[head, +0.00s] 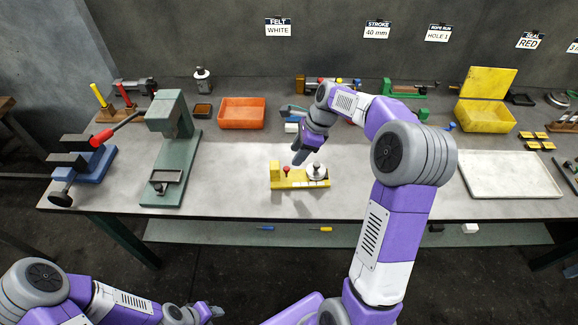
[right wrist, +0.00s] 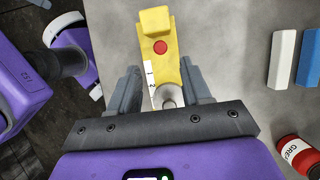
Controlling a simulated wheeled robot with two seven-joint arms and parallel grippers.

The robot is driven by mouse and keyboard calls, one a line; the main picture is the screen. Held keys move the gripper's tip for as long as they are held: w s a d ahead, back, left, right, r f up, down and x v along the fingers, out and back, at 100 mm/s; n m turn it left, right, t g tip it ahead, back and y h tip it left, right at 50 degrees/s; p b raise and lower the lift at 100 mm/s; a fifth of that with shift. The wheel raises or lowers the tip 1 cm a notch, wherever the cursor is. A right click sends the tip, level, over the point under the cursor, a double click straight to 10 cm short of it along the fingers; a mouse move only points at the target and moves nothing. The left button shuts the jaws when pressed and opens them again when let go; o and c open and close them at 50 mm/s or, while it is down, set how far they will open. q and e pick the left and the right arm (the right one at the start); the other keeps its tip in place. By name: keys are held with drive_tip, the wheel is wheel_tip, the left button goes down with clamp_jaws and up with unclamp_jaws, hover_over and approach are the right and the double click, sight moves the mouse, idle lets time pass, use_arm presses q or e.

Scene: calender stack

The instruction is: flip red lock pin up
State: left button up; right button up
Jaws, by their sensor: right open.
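The red lock pin (head: 286,169) is a small red-topped pin on the yellow fixture (head: 276,180) at the middle of the bench. In the right wrist view it is a red round top (right wrist: 160,47) near the fixture's far block. Whether it leans is unclear. A silver round piece (head: 316,171) sits at the fixture's right end. My right gripper (head: 299,158) is open just above the fixture. In the right wrist view its fingers (right wrist: 160,85) lie either side of the fixture's lower part, short of the red pin. My left gripper (head: 210,311) is low, off the bench.
A green press (head: 171,150) with a red-handled lever stands left. An orange bin (head: 242,113) and a yellow open box (head: 485,115) sit behind. A pale tray (head: 508,175) lies right. A red can (right wrist: 296,151) shows in the right wrist view. The bench around the fixture is mostly clear.

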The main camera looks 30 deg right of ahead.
sight(287, 168)
drive_tip(key=b+x, duration=0.1)
drive_tip(key=x, duration=0.5)
drive_tip(key=shift+f, duration=0.2)
clamp_jaws()
